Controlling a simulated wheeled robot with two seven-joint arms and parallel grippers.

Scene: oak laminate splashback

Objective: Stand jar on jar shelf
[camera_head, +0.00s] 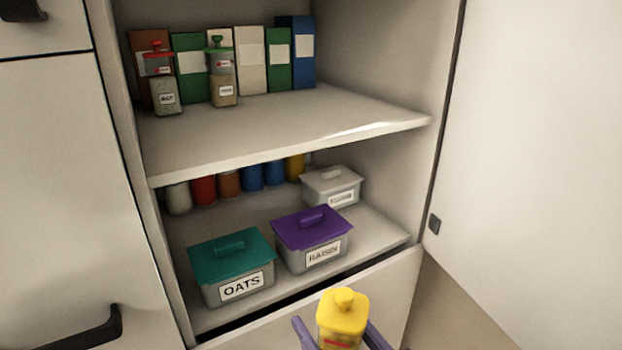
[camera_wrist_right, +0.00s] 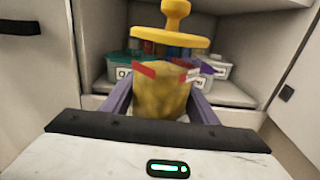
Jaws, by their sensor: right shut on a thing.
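A jar with a yellow knobbed lid (camera_head: 342,312) is upright in my right gripper (camera_head: 343,338), low in front of the cupboard in the head view. In the right wrist view the jar (camera_wrist_right: 160,96) has yellowish contents and stands between the two purple fingers, which are shut on it. The upper shelf (camera_head: 290,125) holds two other jars at its left: a red-lidded jar (camera_head: 164,95) and a green-lidded jar (camera_head: 222,90). Which shelf is the jar shelf is not marked. My left gripper is not in view.
Several boxes (camera_head: 250,60) line the back of the upper shelf; its right part is bare. The lower shelf holds an OATS bin (camera_head: 232,270), a RAISIN bin (camera_head: 313,240), a grey-lidded bin (camera_head: 332,187) and several cans (camera_head: 204,190). A door (camera_head: 540,150) stands open at right.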

